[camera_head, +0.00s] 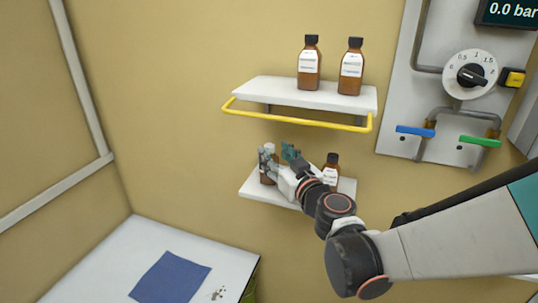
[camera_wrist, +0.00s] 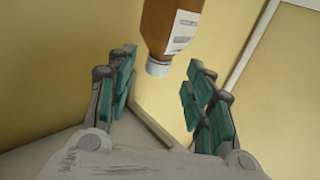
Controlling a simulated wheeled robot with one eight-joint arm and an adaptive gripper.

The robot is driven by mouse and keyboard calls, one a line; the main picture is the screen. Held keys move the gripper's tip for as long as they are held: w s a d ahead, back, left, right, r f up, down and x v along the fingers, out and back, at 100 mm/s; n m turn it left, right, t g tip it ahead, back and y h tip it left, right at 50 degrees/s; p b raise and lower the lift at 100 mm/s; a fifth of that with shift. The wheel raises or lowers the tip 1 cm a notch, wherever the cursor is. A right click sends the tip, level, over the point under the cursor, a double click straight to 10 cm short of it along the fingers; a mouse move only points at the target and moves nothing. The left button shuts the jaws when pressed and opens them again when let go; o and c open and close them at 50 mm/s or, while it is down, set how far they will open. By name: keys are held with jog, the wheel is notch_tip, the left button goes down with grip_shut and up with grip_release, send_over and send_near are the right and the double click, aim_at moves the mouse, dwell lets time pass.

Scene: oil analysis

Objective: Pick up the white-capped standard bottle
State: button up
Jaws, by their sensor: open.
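The white-capped bottle (camera_wrist: 172,32) is brown with a white label and cuts off at the top edge of the wrist view. Its white cap points down in that picture and lies between and just beyond my fingertips. My gripper (camera_wrist: 160,75) is open, with one teal-padded finger on each side and a clear gap to the bottle. In the head view my gripper (camera_head: 278,157) is at the left part of the lower shelf (camera_head: 250,190). There it covers most of the brown bottle (camera_head: 265,179).
A dark-capped brown bottle (camera_head: 332,170) stands on the lower shelf to the right, close to my arm. The upper shelf (camera_head: 260,92) holds two dark-capped bottles (camera_head: 309,65) and has a yellow rail (camera_head: 290,119) just above my gripper. A panel with valves (camera_head: 410,100) is at right.

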aim_at(271, 148)
jog(key=x, duration=0.4)
jog(key=shift+w+r+p, duration=0.3)
jog(key=shift+p, duration=0.1)
grip_shut()
jog(key=shift+s, duration=0.1)
jog(key=shift+r, duration=0.1)
